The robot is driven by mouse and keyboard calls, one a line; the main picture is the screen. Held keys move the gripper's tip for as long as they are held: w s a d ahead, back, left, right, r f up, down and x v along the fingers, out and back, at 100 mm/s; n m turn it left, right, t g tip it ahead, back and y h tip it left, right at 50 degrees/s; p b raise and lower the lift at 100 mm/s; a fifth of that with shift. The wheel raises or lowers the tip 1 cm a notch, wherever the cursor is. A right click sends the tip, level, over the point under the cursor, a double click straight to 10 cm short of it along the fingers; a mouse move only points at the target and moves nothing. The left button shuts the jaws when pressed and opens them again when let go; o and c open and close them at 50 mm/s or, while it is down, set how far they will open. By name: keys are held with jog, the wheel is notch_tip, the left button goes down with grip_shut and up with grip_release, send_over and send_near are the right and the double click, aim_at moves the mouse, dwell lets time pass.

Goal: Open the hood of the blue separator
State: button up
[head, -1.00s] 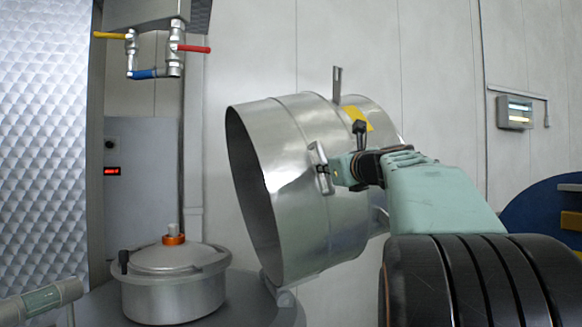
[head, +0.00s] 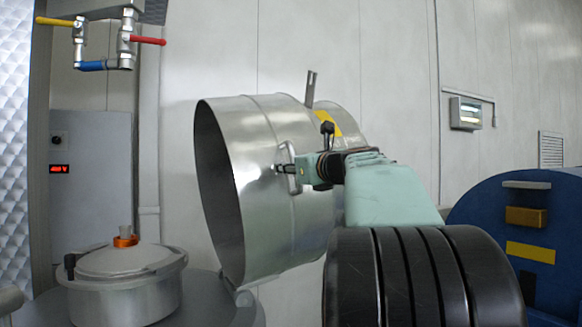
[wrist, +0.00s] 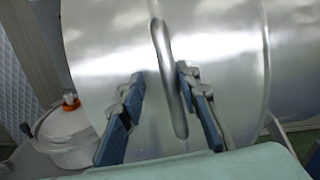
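A silver, drum-shaped hood (head: 270,215) stands tipped on its side, its wide dark mouth facing left. A bar handle (head: 292,165) is fixed to its side and also shows in the wrist view (wrist: 168,75). My gripper (head: 283,168) is at this handle. In the wrist view, the blue fingers of my gripper (wrist: 163,85) are spread on either side of the bar; the right fingertip looks close to it, and contact is unclear. A lidded metal bowl (head: 125,290) with an orange collar stands below left of the hood. The surface under it looks grey.
A blue, round-topped machine (head: 490,215) with a yellow label stands at the right, partly behind my arm. Pipes with yellow, red and blue valve levers (head: 125,40) hang at the upper left. A lit wall box (head: 466,113) is at the right.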

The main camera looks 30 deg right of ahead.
jog(key=shift+d, duration=0.2)
jog(key=shift+s, duration=0.1)
jog(key=s, duration=0.7)
jog(key=shift+s, duration=0.25)
jog(key=shift+f, duration=0.1)
